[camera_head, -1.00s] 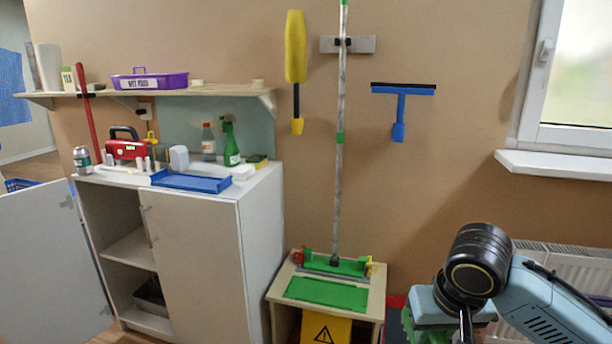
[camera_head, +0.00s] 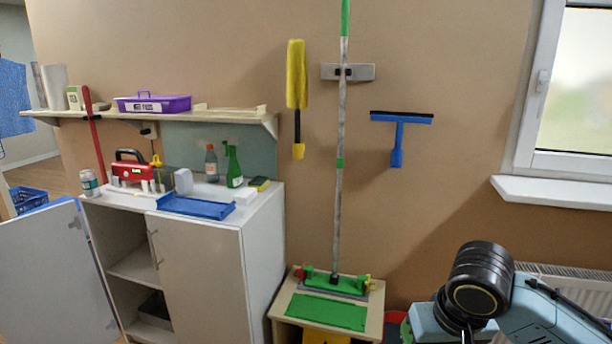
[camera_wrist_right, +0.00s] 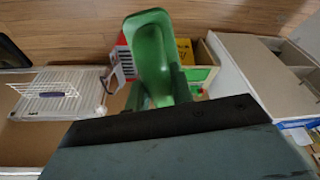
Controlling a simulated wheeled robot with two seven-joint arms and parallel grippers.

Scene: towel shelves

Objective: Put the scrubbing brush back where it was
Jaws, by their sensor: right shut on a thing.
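In the right wrist view, a green, rounded, dished thing (camera_wrist_right: 150,50), which I take for the scrubbing brush, stands out in front of my right gripper (camera_wrist_right: 158,98). The gripper is shut on it; the grip itself is partly hidden by the dark palm edge. My left gripper is not in view.
A small wooden stand (camera_head: 284,313) holds a green mop head (camera_head: 336,284). A white cabinet (camera_head: 198,275) with an open door stands left, with a blue tray (camera_head: 195,207) on top. A shelf (camera_head: 225,116) runs above it. A blue squeegee (camera_head: 400,135) hangs on the wall.

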